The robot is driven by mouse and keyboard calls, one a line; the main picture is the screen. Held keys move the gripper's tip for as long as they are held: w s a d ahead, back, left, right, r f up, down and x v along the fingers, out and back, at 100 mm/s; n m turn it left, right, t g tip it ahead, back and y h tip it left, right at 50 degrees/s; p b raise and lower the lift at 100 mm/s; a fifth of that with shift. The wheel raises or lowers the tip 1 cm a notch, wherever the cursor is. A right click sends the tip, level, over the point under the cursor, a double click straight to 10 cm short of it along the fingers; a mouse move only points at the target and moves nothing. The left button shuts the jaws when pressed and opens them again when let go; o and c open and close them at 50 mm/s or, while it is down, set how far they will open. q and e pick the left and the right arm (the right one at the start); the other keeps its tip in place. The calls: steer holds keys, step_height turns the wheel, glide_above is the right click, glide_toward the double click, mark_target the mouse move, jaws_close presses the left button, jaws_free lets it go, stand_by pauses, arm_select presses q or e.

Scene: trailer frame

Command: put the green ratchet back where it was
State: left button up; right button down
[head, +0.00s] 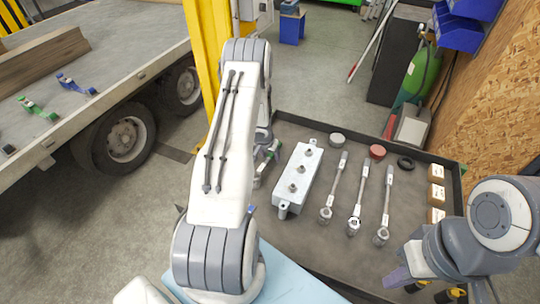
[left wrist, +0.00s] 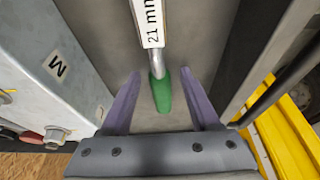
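A green-handled tool with a 21 mm label lies on the dark-rimmed bench top; its green grip (left wrist: 162,92) shows in the left wrist view. Part of it shows beside my left arm in the head view (head: 271,150). My left gripper (left wrist: 160,75) is open, with one purple finger on each side of the grip and gaps to both. In the head view my left arm mostly hides that gripper. A green ratchet-like piece (head: 38,108) sits on the trailer bed (head: 110,60). My right gripper (head: 398,278) is at the lower right; its opening is unclear.
A grey metal block (head: 299,175) with several studs stands right of the green-handled tool. Three silver wrenches (head: 360,200) lie further right on the bench top (head: 330,245), with small round parts and boxes (head: 436,193) beyond. A blue ratchet-like piece (head: 75,83) sits on the trailer bed.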

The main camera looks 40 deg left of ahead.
mark_target(266, 162)
arm_select(q)
steer(key=shift+r, duration=0.6)
steer(key=a+p+v, duration=0.1)
steer(key=p+v, duration=0.4)
steer(key=v, duration=0.6)
steer(key=w+d+r+m+y, duration=0.2)
steer(key=w+d+r+m, duration=0.1)
steer(key=d+r, duration=0.95)
steer(key=s+d+r+m, duration=0.1)
steer(key=s+d+r, duration=0.2)
steer(key=d, duration=0.3)
steer(key=s+d+r, duration=0.2)
steer(key=d+r, duration=0.1)
steer(key=d, duration=0.3)
steer(key=s+d+r+m+g+h, duration=0.1)
steer(key=s+d, duration=0.3)
steer(key=s, duration=0.4)
steer(key=s+d+r+m+g+h+b, duration=0.1)
steer(key=s+d+m, duration=0.2)
steer(key=s+d, duration=0.2)
steer(key=s+d+r+m+g+h+b, duration=0.1)
steer(key=s+d, duration=0.4)
steer(key=s, duration=0.6)
steer(key=shift+s+d+r+m+g+h, duration=0.15)
steer(key=shift+s+r+m+g+h, duration=0.25)
steer(key=shift+m, duration=0.1)
